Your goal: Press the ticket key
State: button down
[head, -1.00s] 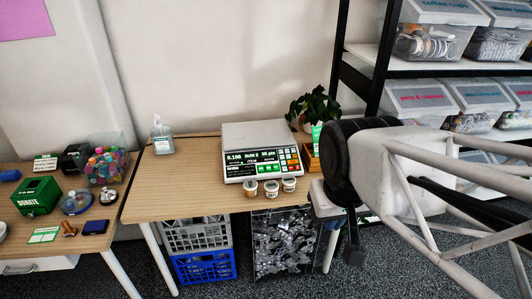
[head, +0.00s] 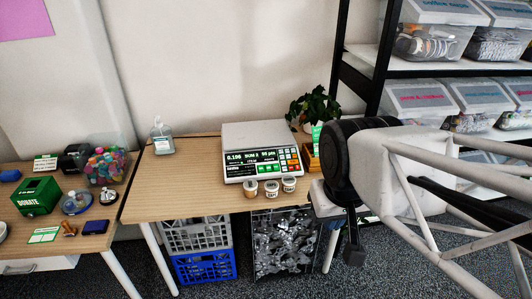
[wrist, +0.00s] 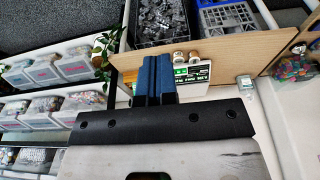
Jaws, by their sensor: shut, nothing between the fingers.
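A white counter scale (head: 252,138) with a lit green-and-black display (head: 250,158) stands on the wooden table. Its keypad (head: 289,160) of red, orange, green and pale keys is at the right of the display. The key labels are too small to read, so I cannot tell which is the ticket key. In the wrist view my gripper (wrist: 155,78) has its blue fingers together and empty. They overlap the scale (wrist: 190,80) and hide part of its front, including the keypad. In the head view my arm is right of the scale, apart from it.
A sanitizer bottle (head: 162,136) stands at the left. The table (head: 180,185) is clear at front left. A black shelf post (head: 380,75) rises behind my arm.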

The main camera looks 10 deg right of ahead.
jog(key=shift+w, duration=0.15)
jog(key=w+d+f+n+h, duration=0.1)
jog(key=w+d+h, duration=0.2)
jog(key=w, duration=0.5)
jog(key=w+d+f+n+h, duration=0.1)
jog(key=w+d+n+h, duration=0.15)
jog(key=w, duration=0.55)
jog(key=n+t+h, duration=0.3)
jog(key=n+t, duration=0.4)
jog(key=n, duration=0.4)
send_over(276, 167)
jog(key=s, duration=0.6)
notch_tip(276, 167, down, 22)
jog(key=shift+w+r, duration=0.15)
jog(key=shift+y, duration=0.25)
jog(key=shift+w+f, duration=0.6)
jog(key=shift+f, duration=0.75)
jog(key=shift+w+f, duration=0.55)
jog(key=shift+f, duration=0.75)
jog(key=shift+w+f, duration=0.6)
jog(key=shift+f, duration=0.75)
jog(key=shift+w+f, duration=0.15)
jog(key=shift+f, duration=0.25)
